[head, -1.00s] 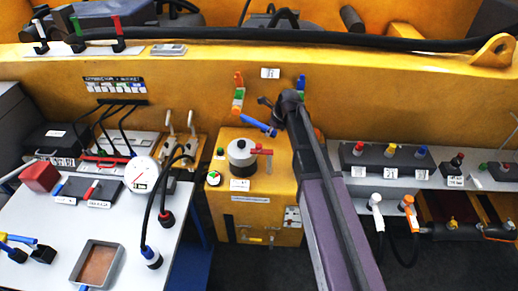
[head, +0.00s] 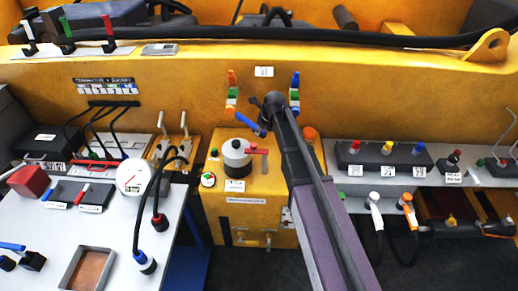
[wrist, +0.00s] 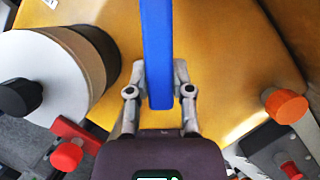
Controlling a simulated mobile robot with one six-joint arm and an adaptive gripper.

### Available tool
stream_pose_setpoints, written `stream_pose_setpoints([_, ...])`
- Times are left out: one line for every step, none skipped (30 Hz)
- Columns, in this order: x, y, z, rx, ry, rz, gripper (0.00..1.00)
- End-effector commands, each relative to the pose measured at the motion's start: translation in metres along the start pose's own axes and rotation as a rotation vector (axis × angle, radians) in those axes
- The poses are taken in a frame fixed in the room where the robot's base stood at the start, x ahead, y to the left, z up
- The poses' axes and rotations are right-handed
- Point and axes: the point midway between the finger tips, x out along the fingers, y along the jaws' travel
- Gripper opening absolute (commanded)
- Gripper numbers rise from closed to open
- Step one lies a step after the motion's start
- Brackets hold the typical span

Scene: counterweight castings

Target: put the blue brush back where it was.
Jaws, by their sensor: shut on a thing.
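The blue brush (wrist: 157,50) is a long blue bar in the wrist view, held between the two grey fingers of my gripper (wrist: 160,92). Its far end runs out of the top of that view, and no bristles show. In the head view the brush (head: 247,123) slants in front of the yellow wall, above the yellow cabinet (head: 245,215). My gripper is mostly hidden by my arm there. I cannot tell from the pictures where the brush was before.
A grey-white cylinder (wrist: 45,65) and a red handle (wrist: 66,155) are left of my gripper; an orange knob (wrist: 285,106) is right. A white table (head: 120,225) with cables and a gauge (head: 131,177) is at left. A shelf (head: 350,178) with coloured buttons is at right.

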Motion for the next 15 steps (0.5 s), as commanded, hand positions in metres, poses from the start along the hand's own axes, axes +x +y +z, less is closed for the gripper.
stream_pose_setpoints([0.008, 0.0, -0.003, 0.0, 0.0, 0.0, 0.0])
stream_pose_setpoints([0.011, 0.0, -0.004, -0.001, 0.0, 0.0, 0.0])
stream_pose_setpoints([0.014, 0.0, -0.006, -0.001, 0.0, 0.0, 0.0])
stream_pose_setpoints([0.017, 0.0, -0.007, -0.001, 0.0, 0.0, 0.0])
stream_pose_setpoints([0.02, 0.0, -0.008, -0.001, 0.0, 0.0, 0.0])
stream_pose_setpoints([0.024, 0.001, -0.009, -0.001, 0.0, 0.0, 0.0])
stream_pose_setpoints([0.026, 0.001, -0.01, -0.001, 0.0, 0.0, 0.0])
stream_pose_setpoints([0.029, 0.001, -0.011, -0.001, 0.0, 0.001, 0.0])
stream_pose_setpoints([0.033, 0.001, -0.013, -0.001, 0.0, 0.001, 0.0])
stream_pose_setpoints([0.035, 0.001, -0.014, -0.001, 0.0, 0.001, 0.0])
stream_pose_setpoints([0.038, 0.001, -0.015, -0.001, 0.0, 0.001, 0.0])
stream_pose_setpoints([0.041, 0.001, -0.016, -0.001, 0.0, 0.001, 0.0])
stream_pose_setpoints([0.043, 0.001, -0.017, -0.001, 0.0, 0.001, 0.0])
stream_pose_setpoints([0.045, 0.001, -0.018, -0.002, 0.0, 0.001, 0.0])
stream_pose_setpoints([0.047, 0.001, -0.018, -0.002, 0.0, 0.001, 0.0])
